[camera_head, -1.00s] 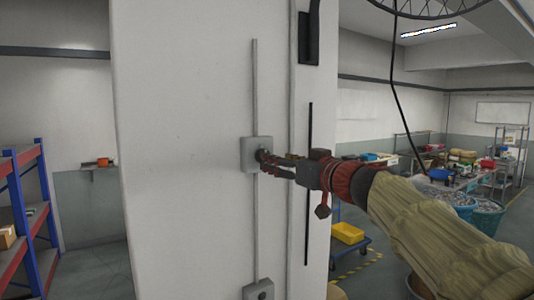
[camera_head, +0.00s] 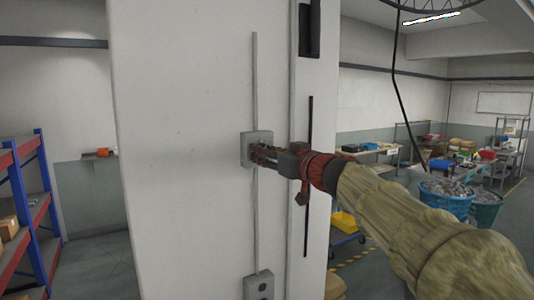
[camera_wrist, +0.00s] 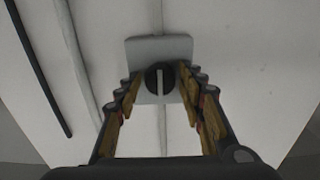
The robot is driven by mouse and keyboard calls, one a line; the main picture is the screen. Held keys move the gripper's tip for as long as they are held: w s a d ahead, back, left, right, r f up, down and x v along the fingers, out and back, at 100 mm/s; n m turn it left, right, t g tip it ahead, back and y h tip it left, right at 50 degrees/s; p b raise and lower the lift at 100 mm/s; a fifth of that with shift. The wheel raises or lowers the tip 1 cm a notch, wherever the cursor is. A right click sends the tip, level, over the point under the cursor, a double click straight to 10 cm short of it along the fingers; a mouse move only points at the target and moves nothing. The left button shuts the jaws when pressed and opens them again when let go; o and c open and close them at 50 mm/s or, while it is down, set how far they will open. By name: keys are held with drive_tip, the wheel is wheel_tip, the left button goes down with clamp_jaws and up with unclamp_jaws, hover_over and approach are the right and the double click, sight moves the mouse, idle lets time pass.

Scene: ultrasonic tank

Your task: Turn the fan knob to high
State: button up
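The fan knob (camera_wrist: 160,78) is a dark round knob with a light bar across it, standing upright in the wrist view. It sits on a grey wall plate (camera_wrist: 158,48) fixed to the white pillar; the plate also shows in the head view (camera_head: 246,148). My gripper (camera_wrist: 160,86) is open in front of the plate, with one finger on each side of the knob. Gaps show between the knob and both fingers. In the head view my gripper (camera_head: 258,154) reaches the plate from the right and hides the knob.
A second grey box (camera_head: 258,286) is lower on the white pillar (camera_head: 190,120). Thin conduits run up the pillar beside the plate. A blue and red shelf (camera_head: 35,215) stands at left; blue baskets (camera_head: 450,198) and tables stand behind my arm at right.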

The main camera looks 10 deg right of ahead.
drive_tip(key=c, duration=0.8)
drive_tip(key=shift+m+b, duration=0.4)
drive_tip(key=shift+b, duration=0.1)
drive_tip(key=m+b, duration=0.6)
drive_tip(key=m, duration=1)
drive_tip(key=shift+m, duration=0.7)
drive_tip(key=o, duration=1.1)
drive_tip(key=shift+o, duration=0.2)
